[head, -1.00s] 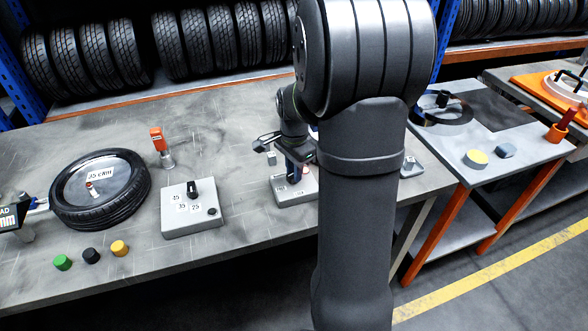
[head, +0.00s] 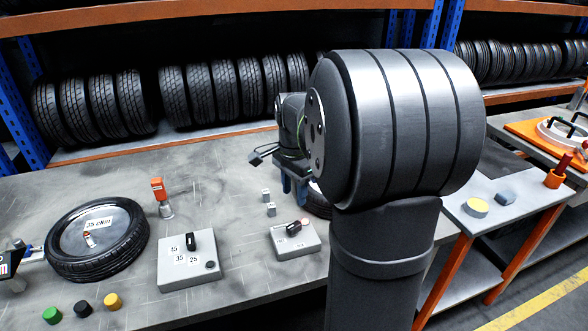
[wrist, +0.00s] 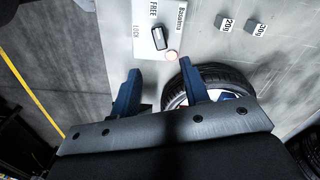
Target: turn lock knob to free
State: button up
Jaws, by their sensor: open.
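The lock knob (head: 293,228) is a small black bar-shaped knob on a light grey box (head: 299,246) on the workbench. My gripper (head: 296,188) has blue fingers and is above and behind the box in the head view. In the wrist view my gripper (wrist: 159,78) has its two fingers apart, with nothing between them, clear of the knob.
A tyre (wrist: 224,76) lies close to my right finger in the wrist view. Small weights marked 20g (wrist: 223,22) and 30g (wrist: 254,28) stand near the box. Another knob box (head: 189,262) and a tyre on a rim (head: 97,240) are to the left.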

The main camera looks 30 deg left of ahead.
notch_tip(320, 180, up, 6)
jog(key=r, duration=0.1)
send_over(294, 225)
jog(key=shift+w+f, duration=0.1)
jog(key=shift+f, duration=0.15)
jog(key=shift+f, duration=0.1)
notch_tip(294, 225, down, 17)
jog(key=shift+f, duration=0.2)
dwell(0.6)
jog(key=shift+r, duration=0.1)
